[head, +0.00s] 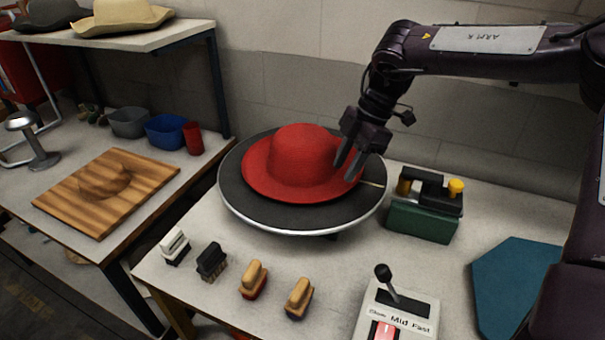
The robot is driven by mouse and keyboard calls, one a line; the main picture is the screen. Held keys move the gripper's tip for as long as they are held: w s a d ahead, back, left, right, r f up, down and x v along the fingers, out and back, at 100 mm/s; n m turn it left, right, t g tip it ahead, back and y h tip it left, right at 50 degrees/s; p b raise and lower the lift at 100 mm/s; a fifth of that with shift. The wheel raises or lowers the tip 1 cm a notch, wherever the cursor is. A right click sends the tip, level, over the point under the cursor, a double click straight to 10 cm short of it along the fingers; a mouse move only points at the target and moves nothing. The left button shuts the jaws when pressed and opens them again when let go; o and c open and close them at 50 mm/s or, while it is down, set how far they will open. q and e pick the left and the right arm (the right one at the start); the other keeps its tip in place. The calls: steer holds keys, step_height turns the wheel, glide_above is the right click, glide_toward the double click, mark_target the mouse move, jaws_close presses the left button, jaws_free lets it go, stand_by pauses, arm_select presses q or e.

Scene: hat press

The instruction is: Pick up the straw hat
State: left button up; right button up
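The pale straw hat (122,15) sits on the upper shelf at the top left, its crown cut off by the top edge of the view. My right gripper (348,172) is far from it, pointing down at the right side of the red hat (300,157). Its two fingers are apart, with nothing seen held between them. They overlap the red brim in the picture; whether they touch it I cannot tell. The red hat lies on the round dark turntable (247,207). My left gripper is not in view.
A dark hat (50,13) sits beside the straw hat on the white shelf (165,38). Below are a wooden board (140,180), bins (166,131) and a red cup (193,138). Several brushes (254,278), a speed lever box (398,308) and a green box (420,222) stand around the turntable.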

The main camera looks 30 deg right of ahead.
mark_target(327, 195)
steer(key=x, duration=0.2)
steer(key=shift+a+f+p, duration=0.15)
steer(key=shift+f+p, duration=0.15)
steer(key=shift+p, duration=0.05)
steer(key=p+x, duration=0.1)
steer(key=x, duration=0.3)
steer(key=shift+w+a+p, duration=0.2)
steer(key=shift+a+p, duration=0.05)
steer(key=shift+p, duration=0.15)
steer(key=shift+w+a+f, duration=0.1)
steer(key=shift+a+f, duration=0.05)
steer(key=shift+f, duration=0.4)
jaws_close()
